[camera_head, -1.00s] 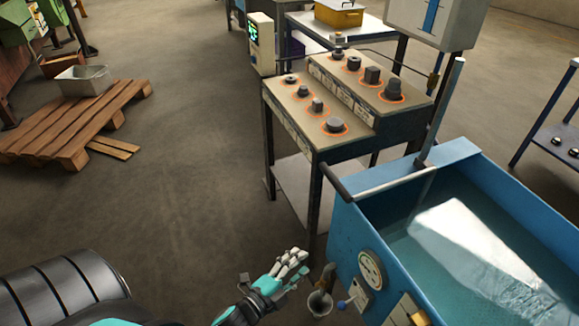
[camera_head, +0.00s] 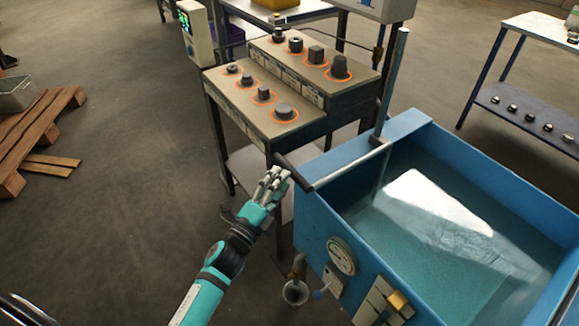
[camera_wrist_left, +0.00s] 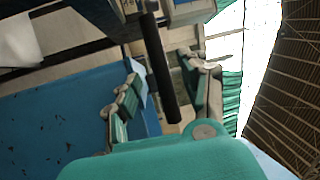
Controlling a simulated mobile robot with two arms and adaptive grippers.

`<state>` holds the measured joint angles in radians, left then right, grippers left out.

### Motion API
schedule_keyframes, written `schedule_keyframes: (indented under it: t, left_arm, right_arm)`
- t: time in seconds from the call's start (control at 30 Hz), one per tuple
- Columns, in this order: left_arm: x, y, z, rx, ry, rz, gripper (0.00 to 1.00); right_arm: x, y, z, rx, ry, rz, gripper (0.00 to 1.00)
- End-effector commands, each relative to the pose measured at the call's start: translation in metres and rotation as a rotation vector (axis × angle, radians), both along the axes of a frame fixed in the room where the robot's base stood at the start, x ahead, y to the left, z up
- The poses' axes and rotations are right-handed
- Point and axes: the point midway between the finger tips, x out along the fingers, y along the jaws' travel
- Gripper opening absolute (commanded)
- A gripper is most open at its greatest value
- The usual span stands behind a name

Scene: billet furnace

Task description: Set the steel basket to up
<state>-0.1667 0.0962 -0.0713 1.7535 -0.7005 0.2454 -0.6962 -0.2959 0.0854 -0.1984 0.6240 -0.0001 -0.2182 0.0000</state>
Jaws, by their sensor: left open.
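The blue tank (camera_head: 312,215) holds teal water with a bright, pale patch on it; I cannot make out a steel basket in the water. A pale bar with a black grip (camera_head: 293,172) lies across the tank's near left corner, by an upright rod (camera_head: 391,90). My left gripper (camera_head: 273,182) is at the left end of this bar, close to the black grip. In the left wrist view a black bar (camera_wrist_left: 158,75) lies between the two spread fingers of the left gripper (camera_wrist_left: 163,88); I cannot tell whether they touch it. My right gripper is not in view.
A control desk (camera_head: 248,115) with several knobs stands behind the tank's left side. A wooden pallet (camera_head: 40,120) lies at the left. The floor between is clear.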

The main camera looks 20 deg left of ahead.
Motion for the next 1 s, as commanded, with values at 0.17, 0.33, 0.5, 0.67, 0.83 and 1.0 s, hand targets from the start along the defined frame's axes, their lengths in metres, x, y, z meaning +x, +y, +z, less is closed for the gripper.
schedule_keyframes:
  t: [0.17, 0.33, 0.5, 0.67, 0.83, 1.0]
  left_arm:
    - [0.029, -0.008, 0.007, -0.001, -0.002, 0.0, 0.44]
    - [0.042, -0.012, 0.008, -0.002, 0.001, 0.0, 0.44]
    - [0.045, -0.013, 0.008, -0.001, 0.001, 0.0, 0.44]
    - [0.045, -0.013, 0.008, -0.002, 0.001, 0.0, 0.44]
    - [0.045, -0.012, 0.008, -0.002, 0.001, 0.0, 0.22]
    - [0.045, -0.012, 0.008, -0.002, 0.001, 0.0, 0.0]
  right_arm:
    - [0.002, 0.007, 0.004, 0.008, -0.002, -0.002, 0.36]
    - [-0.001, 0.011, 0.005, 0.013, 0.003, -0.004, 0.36]
    - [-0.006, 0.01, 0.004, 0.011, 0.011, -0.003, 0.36]
    - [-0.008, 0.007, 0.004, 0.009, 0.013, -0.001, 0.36]
    - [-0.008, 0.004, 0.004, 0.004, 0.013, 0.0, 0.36]
    - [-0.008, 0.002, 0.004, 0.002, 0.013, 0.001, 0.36]
